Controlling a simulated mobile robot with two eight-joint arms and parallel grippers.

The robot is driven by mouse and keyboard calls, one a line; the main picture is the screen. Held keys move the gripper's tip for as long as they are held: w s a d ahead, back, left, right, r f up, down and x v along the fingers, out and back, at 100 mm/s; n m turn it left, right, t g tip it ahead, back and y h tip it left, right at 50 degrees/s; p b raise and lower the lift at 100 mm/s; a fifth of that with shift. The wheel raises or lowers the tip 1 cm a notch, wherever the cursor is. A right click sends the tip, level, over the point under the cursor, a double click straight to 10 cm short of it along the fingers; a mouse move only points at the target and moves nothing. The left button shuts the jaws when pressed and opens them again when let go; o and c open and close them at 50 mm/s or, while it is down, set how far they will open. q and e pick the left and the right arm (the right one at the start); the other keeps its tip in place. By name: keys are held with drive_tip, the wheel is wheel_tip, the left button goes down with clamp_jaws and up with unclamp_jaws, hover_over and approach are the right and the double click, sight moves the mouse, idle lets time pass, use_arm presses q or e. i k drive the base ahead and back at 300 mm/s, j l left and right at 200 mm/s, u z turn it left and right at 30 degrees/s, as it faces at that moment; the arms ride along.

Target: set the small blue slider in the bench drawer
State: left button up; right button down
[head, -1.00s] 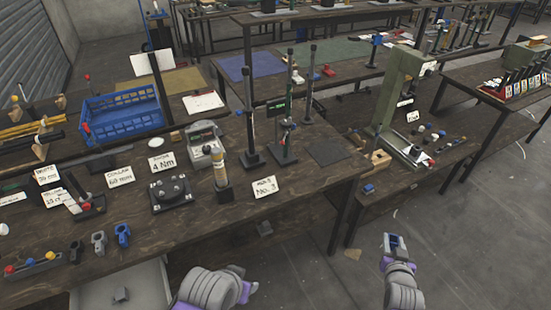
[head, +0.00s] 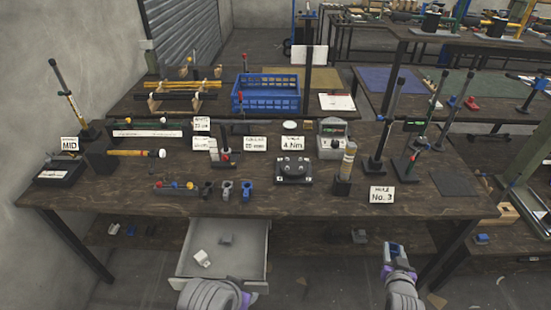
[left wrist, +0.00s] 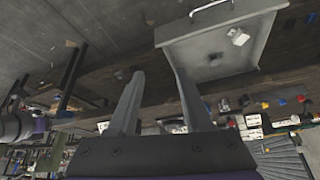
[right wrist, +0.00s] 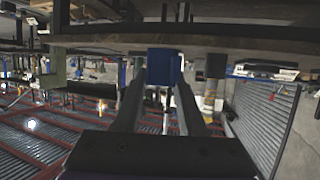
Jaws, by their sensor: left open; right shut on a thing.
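The small blue slider (right wrist: 165,64) is between the fingertips of my right gripper (right wrist: 163,82), which is shut on it. In the head view this gripper (head: 393,254) is in front of the bench, right of the bench drawer and apart from it. The bench drawer (head: 262,262) is pulled open under the bench front. A white block (head: 202,258) and a small grey piece (head: 226,239) lie in it. My left gripper (left wrist: 155,88) is open and empty; the drawer also shows in the left wrist view (left wrist: 190,38). Its arm partly covers the drawer's front in the head view.
A blue piece (head: 482,239) lies on the right bench. The drawer floor has bare room around its pieces.

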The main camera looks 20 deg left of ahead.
sight(248, 263)
drive_tip(key=i+j+u, duration=0.1)
drive_tip(key=u, duration=1.4)
drive_tip(key=i, duration=0.45)
drive_tip(key=i+l+u, duration=0.1)
drive_tip(key=i, duration=0.3)
